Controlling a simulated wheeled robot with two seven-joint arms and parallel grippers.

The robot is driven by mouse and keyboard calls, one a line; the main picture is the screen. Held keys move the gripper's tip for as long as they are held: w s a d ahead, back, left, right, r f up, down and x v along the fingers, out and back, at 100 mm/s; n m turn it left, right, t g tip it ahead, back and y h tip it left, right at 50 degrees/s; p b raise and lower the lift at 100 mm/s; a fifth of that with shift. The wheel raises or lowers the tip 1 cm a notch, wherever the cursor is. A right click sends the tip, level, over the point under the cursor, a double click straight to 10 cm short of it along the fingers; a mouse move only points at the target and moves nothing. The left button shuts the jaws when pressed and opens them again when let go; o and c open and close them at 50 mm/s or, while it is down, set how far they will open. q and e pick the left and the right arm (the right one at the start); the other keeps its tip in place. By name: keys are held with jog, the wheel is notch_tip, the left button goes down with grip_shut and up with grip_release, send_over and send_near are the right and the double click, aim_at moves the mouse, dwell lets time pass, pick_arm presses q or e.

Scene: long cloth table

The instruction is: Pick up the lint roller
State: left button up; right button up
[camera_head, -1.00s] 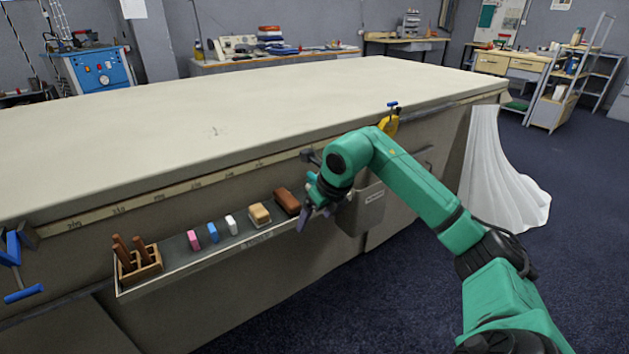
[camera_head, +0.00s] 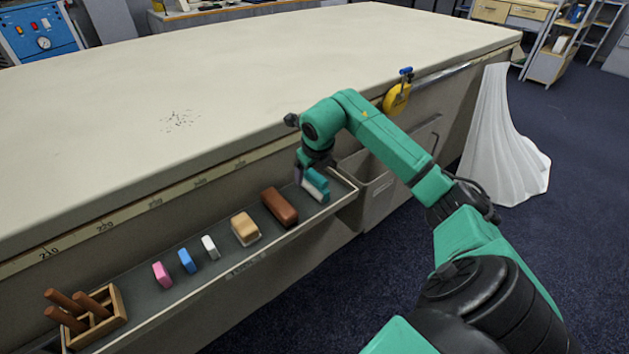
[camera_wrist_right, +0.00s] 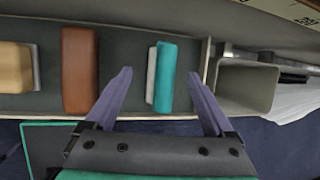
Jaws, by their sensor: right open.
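A teal-and-white piece (camera_head: 317,186), which looks like the lint roller, lies at the right end of the narrow tray (camera_head: 215,268) on the table's side. My right gripper (camera_head: 312,172) is over it, pointing down, and partly hides it in the head view. In the right wrist view the teal-and-white piece (camera_wrist_right: 165,77) sits between the two spread fingers of my right gripper (camera_wrist_right: 160,76). The fingers are open, one on each side, with a gap to the piece. Whether the fingertips reach its height is hard to tell. My left gripper is not in view.
A brown block (camera_head: 279,206) lies left of the piece, then a tan brush (camera_head: 245,228) and small white, blue and pink blocks. A wooden rack (camera_head: 95,318) stands at the tray's left end. A grey bin (camera_head: 370,188) hangs close on the right.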

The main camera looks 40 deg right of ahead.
aim_at(310, 179)
jog(key=x, duration=0.6)
jog(key=shift+d+f, duration=0.1)
jog(key=shift+f, duration=0.25)
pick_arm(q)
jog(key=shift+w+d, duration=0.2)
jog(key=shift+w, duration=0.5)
pick_arm(e)
jog(key=shift+s+r, duration=0.1)
grip_shut()
